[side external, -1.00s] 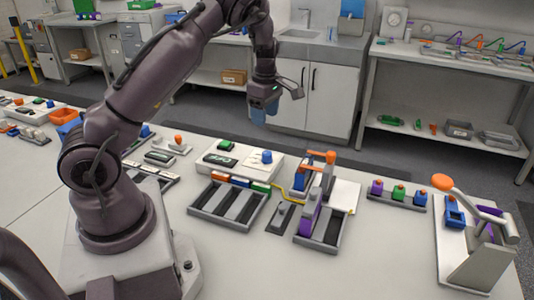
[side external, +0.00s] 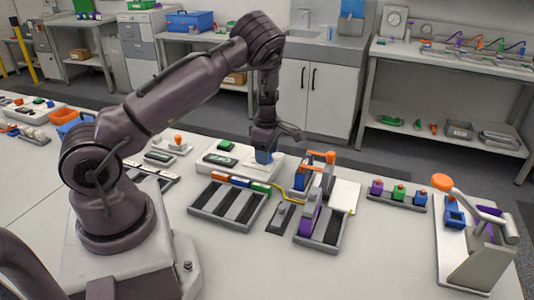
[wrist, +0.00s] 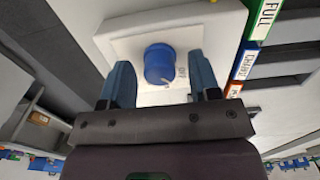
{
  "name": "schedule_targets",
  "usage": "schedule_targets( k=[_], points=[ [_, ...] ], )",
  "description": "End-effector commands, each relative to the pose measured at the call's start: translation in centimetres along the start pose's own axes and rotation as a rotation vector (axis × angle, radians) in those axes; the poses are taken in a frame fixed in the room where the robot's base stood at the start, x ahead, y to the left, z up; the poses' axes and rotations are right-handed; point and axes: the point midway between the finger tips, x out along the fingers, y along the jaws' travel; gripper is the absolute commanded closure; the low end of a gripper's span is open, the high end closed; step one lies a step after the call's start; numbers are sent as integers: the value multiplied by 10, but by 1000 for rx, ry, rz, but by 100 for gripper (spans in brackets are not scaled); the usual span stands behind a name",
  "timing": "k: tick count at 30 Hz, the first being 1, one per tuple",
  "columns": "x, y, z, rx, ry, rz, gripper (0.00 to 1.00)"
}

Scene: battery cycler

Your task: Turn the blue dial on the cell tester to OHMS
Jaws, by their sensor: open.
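The blue dial (wrist: 160,64) sits on the white face of the cell tester (wrist: 120,42). In the wrist view it is between the two blue fingers of my gripper (wrist: 163,82), with gaps on both sides. The word OFF is readable beside the dial, near its pointer mark; no OHMS label is readable. In the side view my gripper (side external: 264,158) is low over the right part of the tester (side external: 215,167) and hides the dial. My gripper is open and holds nothing.
A tray with labelled slots (side external: 228,206) stands in front of the tester. To its right is a fixture with an orange-topped lever (side external: 318,155) and a yellow cable. A rack with purple, green and blue pieces (side external: 397,194) is farther right.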

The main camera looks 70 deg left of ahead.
Motion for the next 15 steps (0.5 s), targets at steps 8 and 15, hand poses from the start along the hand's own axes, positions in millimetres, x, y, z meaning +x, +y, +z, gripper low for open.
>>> schedule_targets(
  k=[8,15],
  points=[
    [5,0,0,0,-1,1,43],
    [5,0,0,0,-1,1,78]
  ],
)
